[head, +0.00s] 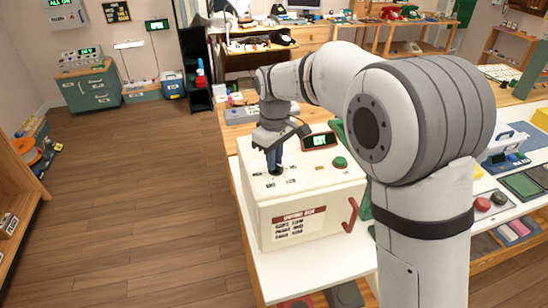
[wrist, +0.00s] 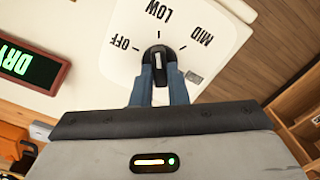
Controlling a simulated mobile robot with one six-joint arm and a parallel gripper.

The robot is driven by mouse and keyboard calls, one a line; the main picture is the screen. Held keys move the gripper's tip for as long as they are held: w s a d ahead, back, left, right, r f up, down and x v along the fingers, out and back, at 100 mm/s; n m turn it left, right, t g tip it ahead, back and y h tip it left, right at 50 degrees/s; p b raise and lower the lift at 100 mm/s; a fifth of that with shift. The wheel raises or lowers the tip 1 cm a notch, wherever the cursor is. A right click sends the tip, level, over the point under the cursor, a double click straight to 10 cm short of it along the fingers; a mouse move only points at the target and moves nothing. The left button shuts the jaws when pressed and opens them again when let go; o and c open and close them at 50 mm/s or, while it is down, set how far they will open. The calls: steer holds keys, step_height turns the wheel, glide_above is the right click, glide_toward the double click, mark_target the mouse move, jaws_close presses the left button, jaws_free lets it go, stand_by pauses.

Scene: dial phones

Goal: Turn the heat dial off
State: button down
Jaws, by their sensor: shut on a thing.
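The heat dial (wrist: 158,57) is a black knob on a pale panel with OFF, LOW and MID printed around it. The white line on the knob runs along the direction of the LOW mark. The dial is on top of a cream box (head: 275,225). My gripper (wrist: 159,92) points down over the panel, its blue fingers on either side of the knob, shut on it. In the head view my gripper (head: 275,165) hides most of the dial.
A display (head: 320,141) with green lettering and a green button (head: 340,162) sit on the box top. The box stands on a white table (head: 300,277). Crowded benches lie behind and to the right. The wooden floor (head: 140,200) to the left is clear.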

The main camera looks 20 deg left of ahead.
steer(key=n, duration=0.5)
steer(key=shift+s+n, duration=0.15)
steer(key=shift+n, duration=0.15)
steer(key=n, duration=0.5)
steer(key=shift+s+n, duration=0.1)
steer(key=shift+n, duration=0.2)
steer(key=c, duration=1.4)
jaws_free()
steer(key=shift+c, duration=0.2)
step_height(320, 180, up, 8)
steer(key=shift+f+b, duration=0.1)
steer(key=shift+b, duration=0.25)
